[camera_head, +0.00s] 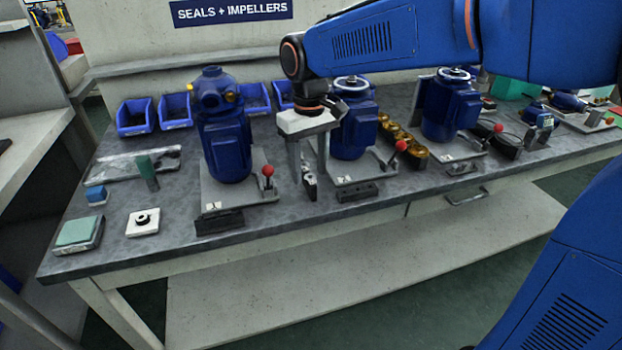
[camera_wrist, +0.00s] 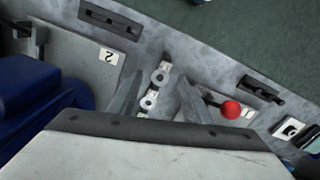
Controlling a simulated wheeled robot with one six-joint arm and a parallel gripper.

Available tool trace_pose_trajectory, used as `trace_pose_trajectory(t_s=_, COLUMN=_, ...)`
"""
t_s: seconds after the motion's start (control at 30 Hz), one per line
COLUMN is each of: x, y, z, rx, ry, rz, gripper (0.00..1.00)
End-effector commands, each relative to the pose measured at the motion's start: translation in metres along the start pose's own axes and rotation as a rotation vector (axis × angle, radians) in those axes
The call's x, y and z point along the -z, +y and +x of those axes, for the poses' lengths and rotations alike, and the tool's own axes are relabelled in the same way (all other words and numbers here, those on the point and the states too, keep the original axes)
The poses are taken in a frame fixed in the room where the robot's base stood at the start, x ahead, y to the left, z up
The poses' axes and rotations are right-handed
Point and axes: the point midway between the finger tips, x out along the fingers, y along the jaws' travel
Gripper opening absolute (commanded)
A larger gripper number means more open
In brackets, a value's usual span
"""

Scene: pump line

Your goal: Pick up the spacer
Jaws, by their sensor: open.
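My gripper (camera_head: 309,172) points down between two blue pumps on the bench, its two fingers apart. In the wrist view my gripper (camera_wrist: 156,82) has small grey metal pieces with round holes (camera_wrist: 149,102) showing between its fingers. They lie in a short row on the bench and also show below the fingers in the head view (camera_head: 309,188). One of them may be the spacer; I cannot tell which. No piece is visibly gripped, and the gap between fingertips and pieces is unclear.
The left pump (camera_head: 225,150) and the middle pump (camera_head: 353,130) stand close on either side. A red-knobbed lever (camera_head: 268,171) rises just left of my gripper; it also shows in the wrist view (camera_wrist: 231,110). Dark blocks (camera_head: 357,191) lie along the front. Blue bins (camera_head: 136,117) stand behind.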

Motion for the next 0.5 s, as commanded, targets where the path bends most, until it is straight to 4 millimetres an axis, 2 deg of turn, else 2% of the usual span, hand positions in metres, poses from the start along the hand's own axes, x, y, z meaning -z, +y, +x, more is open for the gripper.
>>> trace_pose_trajectory(t_s=0.33, x=0.0000, y=0.0000, z=0.0010, rx=0.000, ry=0.000, rz=0.000, gripper=0.45)
trace_pose_trajectory(t_s=0.5, x=0.0000, y=0.0000, z=0.0010, rx=0.000, ry=0.000, rz=0.000, gripper=0.04)
